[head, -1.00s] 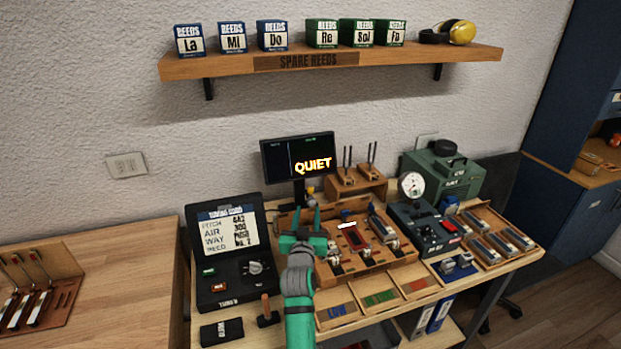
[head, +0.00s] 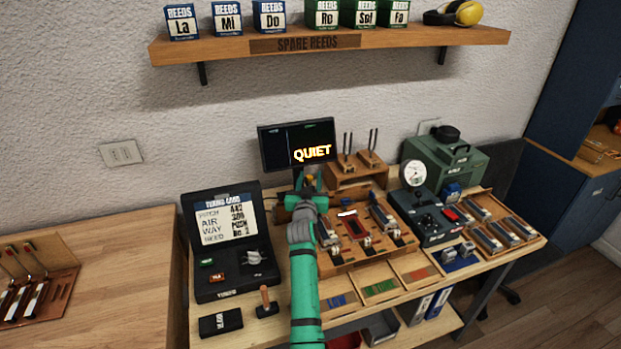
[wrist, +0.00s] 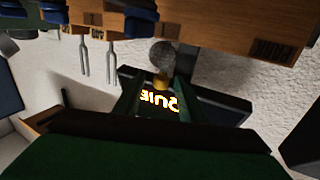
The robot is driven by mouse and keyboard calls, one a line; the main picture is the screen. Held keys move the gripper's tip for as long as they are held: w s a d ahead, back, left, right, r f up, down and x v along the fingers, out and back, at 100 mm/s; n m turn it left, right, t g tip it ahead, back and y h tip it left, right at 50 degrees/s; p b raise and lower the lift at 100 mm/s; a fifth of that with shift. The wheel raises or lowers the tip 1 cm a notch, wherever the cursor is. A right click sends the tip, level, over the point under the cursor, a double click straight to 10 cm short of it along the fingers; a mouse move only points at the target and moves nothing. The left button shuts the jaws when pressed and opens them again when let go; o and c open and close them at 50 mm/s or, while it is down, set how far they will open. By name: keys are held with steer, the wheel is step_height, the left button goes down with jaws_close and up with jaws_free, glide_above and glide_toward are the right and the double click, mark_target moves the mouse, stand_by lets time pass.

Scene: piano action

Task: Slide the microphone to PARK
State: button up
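The microphone (wrist: 163,52) shows in the wrist view as a round grey mesh head above a brass-coloured collar. It stands in front of the small monitor. In the head view my arm and gripper mostly hide it. My gripper (head: 308,182) is at the back of the bench, just below the monitor. In the wrist view my gripper (wrist: 157,92) has its two dark green fingers apart, with the brass collar appearing between them. I see gaps beside the collar; contact cannot be told. The PARK mark and the microphone's slide are not readable in either view.
The monitor (head: 297,145) reads QUIET. Tuning forks on a wooden block (head: 358,168) stand to its right. A wooden reed tray (head: 345,255) lies right of my arm, and a black tuning case (head: 228,245) lies left. A gauge box (head: 425,215) is further right.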

steer(key=shift+w, duration=0.55)
steer(key=shift+a, duration=0.15)
steer(key=shift+s, duration=0.15)
jaws_close()
steer(key=shift+d, duration=0.2)
